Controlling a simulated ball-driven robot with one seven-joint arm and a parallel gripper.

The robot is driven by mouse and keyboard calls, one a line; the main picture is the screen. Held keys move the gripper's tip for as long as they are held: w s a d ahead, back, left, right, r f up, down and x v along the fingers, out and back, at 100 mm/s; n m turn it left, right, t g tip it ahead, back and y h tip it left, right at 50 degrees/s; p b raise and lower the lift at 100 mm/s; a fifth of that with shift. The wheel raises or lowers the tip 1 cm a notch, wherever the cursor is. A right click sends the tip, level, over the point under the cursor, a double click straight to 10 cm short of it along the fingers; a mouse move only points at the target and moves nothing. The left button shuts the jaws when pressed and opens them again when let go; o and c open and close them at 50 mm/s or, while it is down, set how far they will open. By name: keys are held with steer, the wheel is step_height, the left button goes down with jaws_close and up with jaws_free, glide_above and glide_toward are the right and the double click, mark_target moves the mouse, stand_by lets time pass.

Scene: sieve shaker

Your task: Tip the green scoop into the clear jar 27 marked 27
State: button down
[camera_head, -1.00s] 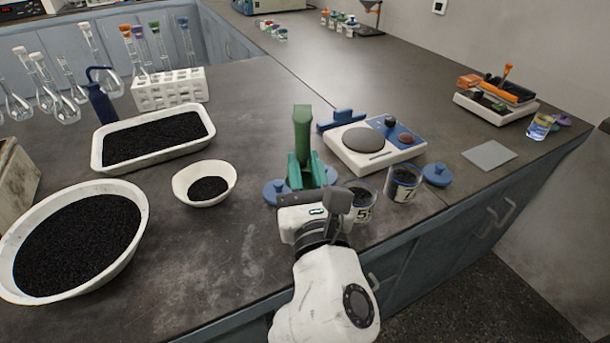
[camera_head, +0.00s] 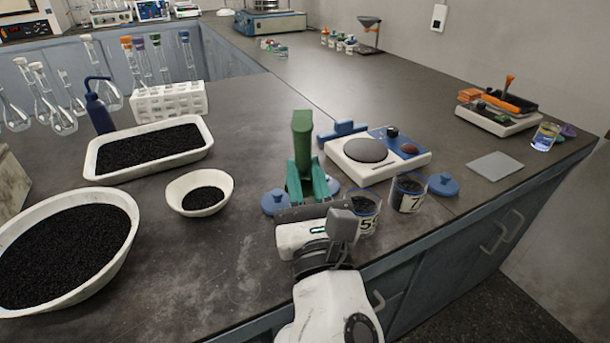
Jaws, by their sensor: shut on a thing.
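The green scoop (camera_head: 302,142) stands up beyond my gripper (camera_head: 306,188), which is shut on it. Its inside is turned from view, so I cannot tell what it holds. Two clear jars with dark contents stand right of my gripper. The farther jar (camera_head: 409,194) has a label on which a 7 shows; I cannot read the whole number. The nearer jar (camera_head: 364,211) has a label starting with 5 and is partly hidden by my wrist. The scoop is left of both jars and apart from them.
Blue lids (camera_head: 443,185) lie beside the jars. A balance (camera_head: 414,160) stands behind them. A small bowl (camera_head: 178,190), a tray (camera_head: 95,175) and a large bowl (camera_head: 128,254) of black grains are at left. A grey plate (camera_head: 496,166) lies at right. The bench's front edge is close.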

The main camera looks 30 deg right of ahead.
steer(key=shift+r, duration=0.15)
steer(key=p, duration=0.2)
steer(key=shift+w+d+r+p, duration=0.1)
steer(key=shift+w+r+p, duration=0.05)
steer(key=shift+r+p, duration=0.15)
steer(key=shift+w+g+p, duration=0.1)
steer(key=shift+g+p, duration=0.3)
steer(key=shift+p, duration=0.45)
steer(key=g+p, duration=0.1)
steer(key=p, duration=0.4)
steer(key=w+r+g+p, duration=0.1)
steer(key=p, duration=0.4)
steer(key=shift+w+d+m+y, duration=0.1)
steer(key=shift+d+m+y, duration=0.25)
steer(key=shift+m+y, duration=0.05)
steer(key=shift+w+d+f+g+p, duration=0.1)
steer(key=shift+g+p, duration=0.2)
steer(key=shift+p, duration=0.45)
steer(key=shift+f, duration=0.2)
steer(key=p, duration=0.2)
steer(key=shift+w+r+g+p, duration=0.15)
steer(key=shift+r+g+p, duration=0.2)
steer(key=shift+g+p, duration=0.05)
steer(key=shift+d+p, duration=0.1)
steer(key=shift+p, duration=0.4)
